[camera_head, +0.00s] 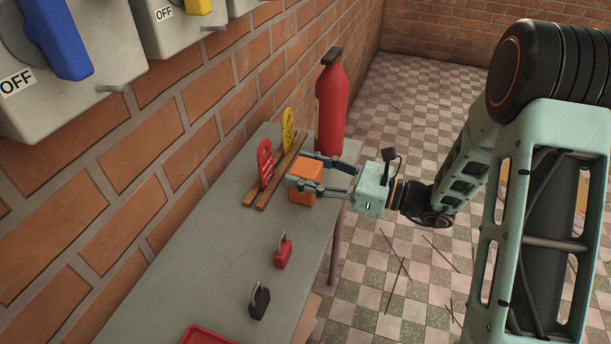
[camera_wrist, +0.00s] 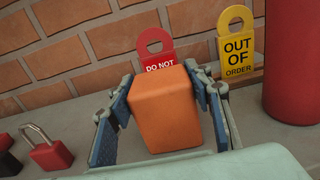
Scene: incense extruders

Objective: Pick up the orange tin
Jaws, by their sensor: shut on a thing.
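The orange tin (camera_head: 305,183) is a small block-shaped thing with rounded edges, near the far end of the grey table (camera_head: 200,240). My gripper (camera_head: 306,178) reaches in from the right, with one finger on each side of the tin, shut on it. In the wrist view the tin (camera_wrist: 168,108) fills the middle between the two blue-padded fingers (camera_wrist: 163,100). The tin's underside is hidden, so I cannot tell whether it rests on the table or is just above it.
Behind the tin, a red tag (camera_head: 265,164) and a yellow tag (camera_head: 288,130) stand in a wooden rack (camera_head: 262,198). A red bottle (camera_head: 331,108) stands at the far end. A red padlock (camera_head: 283,252), a black padlock (camera_head: 259,302) and a red tray (camera_head: 207,335) are nearer. A brick wall runs along the left.

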